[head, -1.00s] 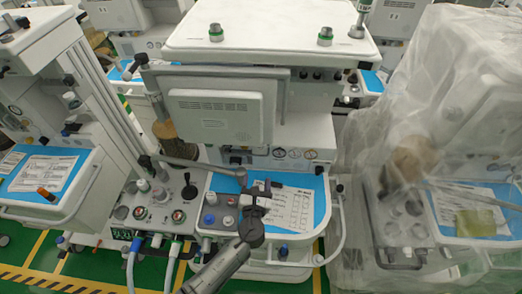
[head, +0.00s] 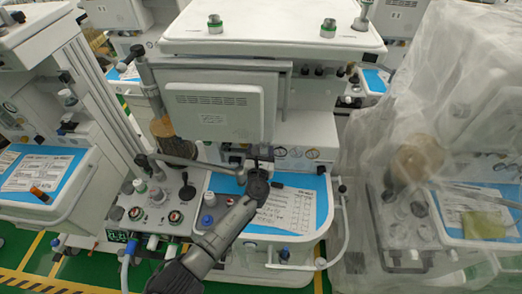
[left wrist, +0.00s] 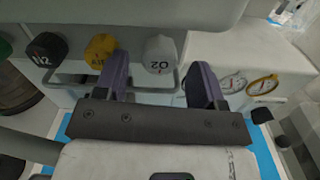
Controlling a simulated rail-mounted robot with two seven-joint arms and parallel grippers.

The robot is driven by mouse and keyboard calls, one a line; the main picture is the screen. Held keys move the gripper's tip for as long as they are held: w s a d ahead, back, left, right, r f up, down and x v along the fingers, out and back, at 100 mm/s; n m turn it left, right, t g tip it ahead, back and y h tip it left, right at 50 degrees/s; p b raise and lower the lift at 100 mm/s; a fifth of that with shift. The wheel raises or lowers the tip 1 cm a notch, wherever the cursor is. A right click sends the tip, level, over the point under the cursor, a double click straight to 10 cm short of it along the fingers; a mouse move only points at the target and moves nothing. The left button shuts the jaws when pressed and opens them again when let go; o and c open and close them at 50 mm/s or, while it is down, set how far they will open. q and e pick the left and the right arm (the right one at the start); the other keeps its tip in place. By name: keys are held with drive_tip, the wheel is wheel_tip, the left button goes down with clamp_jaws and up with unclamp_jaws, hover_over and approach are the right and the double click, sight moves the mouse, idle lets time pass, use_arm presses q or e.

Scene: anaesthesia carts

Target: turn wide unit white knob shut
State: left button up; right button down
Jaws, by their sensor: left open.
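The white knob (left wrist: 160,55), marked O2, shows in the left wrist view on the wide unit's front, right of a yellow knob (left wrist: 101,48) and a black N2 knob (left wrist: 46,47). My left gripper (left wrist: 161,80) is open, with one dark finger on each side of the white knob in the picture. I cannot tell whether the fingers touch it or are still short of it. In the head view my left gripper (head: 252,166) is under the monitor's lower edge, and the white knob is hidden there. My right gripper is not in view.
The monitor (head: 219,112) overhangs the knob area. Gauges (left wrist: 261,86) sit right of the knobs. A metal rail (left wrist: 72,79) runs around them. The blue-topped work surface (head: 312,183) with printed sheets lies below. A plastic-draped unit (head: 425,130) stands at right.

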use_arm(q)
drive_tip(key=shift+w+d+b, duration=0.1)
drive_tip(key=shift+w+b, duration=0.2)
drive_tip(key=shift+w, duration=0.55)
drive_tip(key=shift+c, duration=0.3)
drive_tip(key=c, duration=0.9)
drive_tip(key=shift+o, duration=0.2)
drive_tip(key=shift+r+m, duration=0.1)
drive_tip(key=shift+m, duration=0.2)
drive_tip(key=shift+m+p, duration=0.55)
drive_tip(key=shift+m, duration=0.05)
drive_tip(key=shift+m+p, duration=0.4)
drive_tip(key=shift+m, duration=0.3)
drive_tip(key=shift+m+p, duration=0.65)
drive_tip(key=shift+m, duration=1.15)
